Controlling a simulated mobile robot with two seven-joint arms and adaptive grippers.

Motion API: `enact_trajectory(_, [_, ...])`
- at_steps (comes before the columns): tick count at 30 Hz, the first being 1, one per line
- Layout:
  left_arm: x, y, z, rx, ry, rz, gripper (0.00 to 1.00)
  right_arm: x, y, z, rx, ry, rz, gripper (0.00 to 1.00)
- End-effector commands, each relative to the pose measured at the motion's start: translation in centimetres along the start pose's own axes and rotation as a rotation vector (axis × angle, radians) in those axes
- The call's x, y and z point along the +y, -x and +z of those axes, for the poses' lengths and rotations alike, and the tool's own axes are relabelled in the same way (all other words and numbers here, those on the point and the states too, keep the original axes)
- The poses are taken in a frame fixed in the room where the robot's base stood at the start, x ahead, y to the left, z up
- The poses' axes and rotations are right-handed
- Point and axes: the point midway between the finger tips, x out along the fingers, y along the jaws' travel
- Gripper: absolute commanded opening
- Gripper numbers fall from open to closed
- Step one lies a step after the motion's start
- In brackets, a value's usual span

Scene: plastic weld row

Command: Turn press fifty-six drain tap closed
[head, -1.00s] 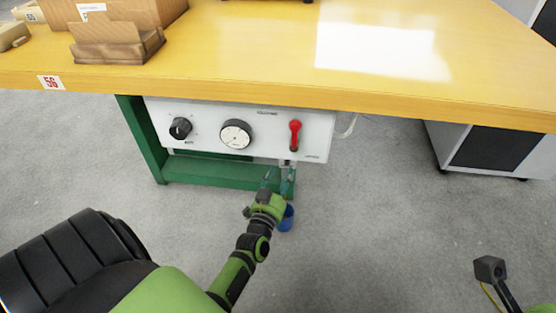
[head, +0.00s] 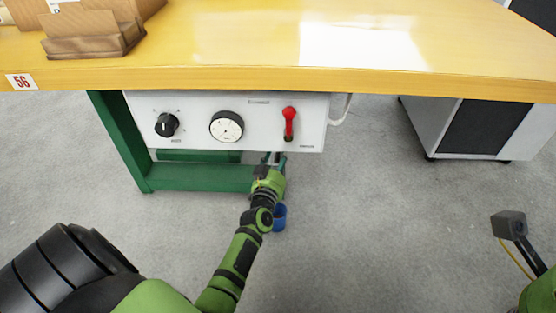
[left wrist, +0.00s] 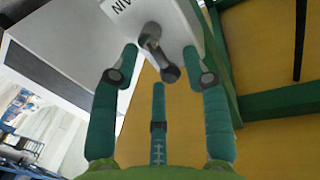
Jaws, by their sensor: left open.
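The drain tap (left wrist: 152,42) is a small grey metal tap under the white control box. In the left wrist view its lever ends in a round knob (left wrist: 170,74) and slants down to the right. Part of a label reading "AIN" is beside it. My left gripper (head: 274,160) is open below the box's right end. In the left wrist view the teal fingers (left wrist: 160,65) surround the tap lever, with a gap on either side; contact cannot be told. In the head view the gripper mostly hides the tap. My right gripper is not in view.
The white control box (head: 190,103) has a black knob (head: 166,125), a round dial (head: 226,126) and a red lever (head: 289,122). It hangs under the yellow bench (head: 220,60), labelled 56. Green legs (head: 122,145) stand left. A blue cup (head: 279,219) is below the gripper.

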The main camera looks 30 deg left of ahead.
Motion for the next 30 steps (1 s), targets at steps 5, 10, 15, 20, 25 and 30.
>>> enact_trajectory(5, [-0.02, 0.03, -0.01, 0.000, -0.001, 0.000, 0.19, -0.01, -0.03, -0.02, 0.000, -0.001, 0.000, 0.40])
enact_trajectory(10, [-0.05, 0.04, 0.02, 0.000, -0.001, -0.001, 0.00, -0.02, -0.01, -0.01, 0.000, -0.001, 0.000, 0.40])
enact_trajectory(15, [-0.22, 0.08, 0.13, 0.009, 0.045, -0.002, 0.00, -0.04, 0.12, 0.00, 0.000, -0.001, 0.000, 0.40])
enact_trajectory(20, [-0.45, 0.14, 0.12, 0.024, 0.121, -0.003, 0.00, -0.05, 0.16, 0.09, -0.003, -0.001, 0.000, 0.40])
enact_trajectory(25, [-0.54, 0.16, 0.10, 0.026, 0.133, -0.005, 0.00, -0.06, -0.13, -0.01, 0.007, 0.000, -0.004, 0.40])
enact_trajectory(30, [-0.62, 0.17, 0.13, 0.026, 0.132, -0.007, 0.46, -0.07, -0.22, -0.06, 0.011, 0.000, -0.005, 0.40])
